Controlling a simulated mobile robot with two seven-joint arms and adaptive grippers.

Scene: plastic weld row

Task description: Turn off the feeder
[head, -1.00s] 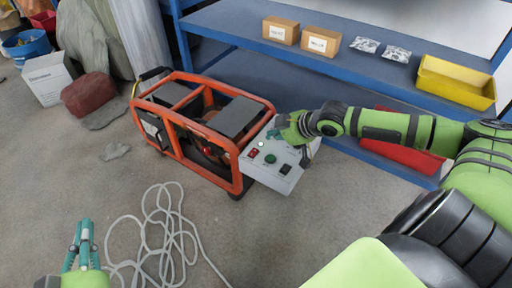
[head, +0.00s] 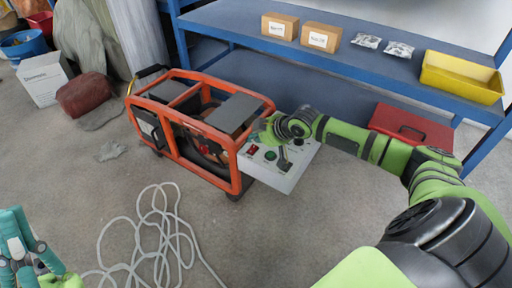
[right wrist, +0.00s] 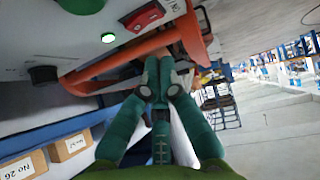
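The feeder's grey-white control panel (head: 284,180) is on the right end of the orange-framed feeder (head: 232,163). It carries a red switch (head: 252,150) and a green light (head: 270,155). In the right wrist view the green light (right wrist: 108,38) glows beside the red switch (right wrist: 143,17), and a black knob (right wrist: 43,73) is further left. My right gripper (head: 265,131) is over the panel's upper edge, near the orange frame. In the wrist view its fingertips (right wrist: 160,78) are together with nothing seen between them. My left gripper (head: 22,238) is at the lower left edge, partly cut off.
A pale hose (head: 150,235) lies coiled on the floor in front. A blue shelf (head: 330,62) behind carries boxes, small bags and a yellow bin (head: 460,78). A red toolbox (head: 410,128) is below. Floor in front of the panel is clear.

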